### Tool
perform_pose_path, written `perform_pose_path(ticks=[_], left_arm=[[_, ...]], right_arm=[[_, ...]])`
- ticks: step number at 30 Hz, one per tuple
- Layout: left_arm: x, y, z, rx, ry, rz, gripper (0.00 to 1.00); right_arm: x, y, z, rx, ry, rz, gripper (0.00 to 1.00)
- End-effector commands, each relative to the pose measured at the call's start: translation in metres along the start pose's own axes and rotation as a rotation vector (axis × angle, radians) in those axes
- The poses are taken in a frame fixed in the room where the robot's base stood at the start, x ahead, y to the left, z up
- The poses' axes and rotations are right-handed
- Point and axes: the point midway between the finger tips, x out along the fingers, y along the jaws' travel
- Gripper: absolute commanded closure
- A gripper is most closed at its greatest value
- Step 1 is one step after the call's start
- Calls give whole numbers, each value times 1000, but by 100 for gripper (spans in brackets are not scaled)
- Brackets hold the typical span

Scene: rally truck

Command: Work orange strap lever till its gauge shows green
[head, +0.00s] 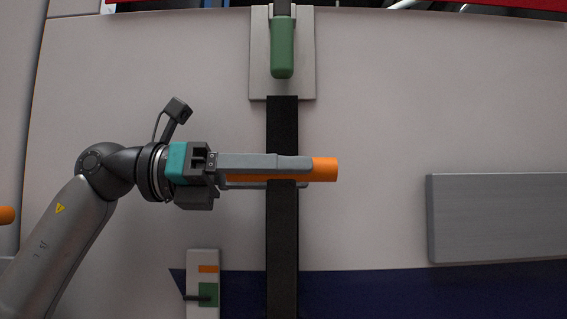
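My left gripper (300,172) reaches in from the left along the lever. Its grey fingers lie above and below the orange part and appear closed on it; the lever's root is hidden behind the fingers. The gauge (203,258) is a pale upright plate at the lower left, with an orange block (208,269) above a green block (208,288). A thin dark pointer (192,298) is level with the green block. My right gripper is not in view.
A green handle (282,48) sits on a pale plate (259,75) at the top of the strap. A grey block (495,218) stands out from the white truck panel (430,90) at right. An orange end (5,215) shows at the left edge. The panel between is clear.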

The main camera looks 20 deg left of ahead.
Motion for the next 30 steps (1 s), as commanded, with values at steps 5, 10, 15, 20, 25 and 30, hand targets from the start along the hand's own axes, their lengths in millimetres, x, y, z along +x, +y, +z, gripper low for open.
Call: perform_pose_path(ticks=[5,10,15,20,25,30], left_arm=[[-1,0,1,2,-2,3,37],[-1,-1,2,4,-5,1,36],[-6,-1,2,4,-7,1,36],[-29,0,1,3,-10,4,36],[-66,0,0,4,-9,4,36],[-99,0,1,3,-8,4,36]], right_arm=[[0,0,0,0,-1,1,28],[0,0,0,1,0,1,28],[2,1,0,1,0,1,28],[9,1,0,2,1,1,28],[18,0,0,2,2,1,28],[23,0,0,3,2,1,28]])
